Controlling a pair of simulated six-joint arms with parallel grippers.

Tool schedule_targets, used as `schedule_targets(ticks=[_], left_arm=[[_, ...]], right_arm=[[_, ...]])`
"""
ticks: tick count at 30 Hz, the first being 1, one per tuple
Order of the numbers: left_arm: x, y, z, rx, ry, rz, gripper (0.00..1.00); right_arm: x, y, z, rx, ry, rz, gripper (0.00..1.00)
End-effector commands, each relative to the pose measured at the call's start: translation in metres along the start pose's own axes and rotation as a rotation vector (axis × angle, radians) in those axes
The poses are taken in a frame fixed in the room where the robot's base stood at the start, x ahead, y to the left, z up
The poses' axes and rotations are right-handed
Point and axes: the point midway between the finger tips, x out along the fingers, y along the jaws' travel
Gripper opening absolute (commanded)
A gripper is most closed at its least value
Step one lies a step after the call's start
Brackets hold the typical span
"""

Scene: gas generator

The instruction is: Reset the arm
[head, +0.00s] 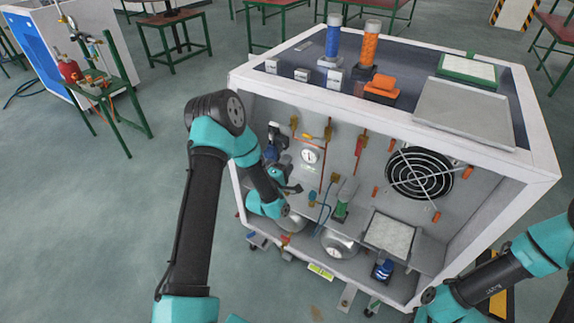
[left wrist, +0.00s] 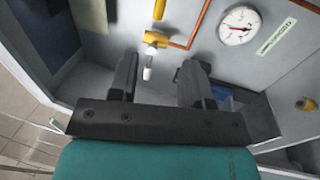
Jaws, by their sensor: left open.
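My left arm reaches from the bottom of the head view into the open front of the white gas generator cabinet (head: 450,178). My left gripper (head: 292,188) is inside, at the left part of the cabinet. In the left wrist view its two dark fingers (left wrist: 157,72) are spread with nothing held between them. A yellow valve (left wrist: 156,39) with a white tip is on the panel beyond the fingers. A round pressure gauge (left wrist: 239,26) is right of it. My right arm shows at the lower right of the head view; its gripper is out of sight.
A black fan grille (head: 419,173), copper pipes and valves fill the back panel. Blue and orange cylinders (head: 369,47) and a grey tray (head: 464,108) are on top. A green table (head: 107,85) stands at left. Open floor lies left of the cabinet.

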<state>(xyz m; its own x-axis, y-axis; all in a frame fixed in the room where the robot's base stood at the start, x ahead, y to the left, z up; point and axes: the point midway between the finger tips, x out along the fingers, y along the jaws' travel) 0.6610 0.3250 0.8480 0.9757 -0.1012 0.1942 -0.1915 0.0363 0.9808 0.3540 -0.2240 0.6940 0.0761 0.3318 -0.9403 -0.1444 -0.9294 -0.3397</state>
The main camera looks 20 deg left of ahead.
Motion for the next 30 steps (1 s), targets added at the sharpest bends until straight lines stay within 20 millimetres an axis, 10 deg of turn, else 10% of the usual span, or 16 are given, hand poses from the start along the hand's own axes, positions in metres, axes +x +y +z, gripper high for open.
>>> schedule_targets(ticks=[20, 30], left_arm=[[-0.009, -0.014, 0.009, 0.066, -0.018, -0.097, 0.44], [-0.089, -0.084, 0.054, 0.416, -0.252, -0.616, 0.44]], right_arm=[[0.0, 0.0, 0.0, 0.0, 0.0, 0.0, 0.43], [0.0, 0.0, 0.0, 0.0, 0.0, 0.0, 0.43]])
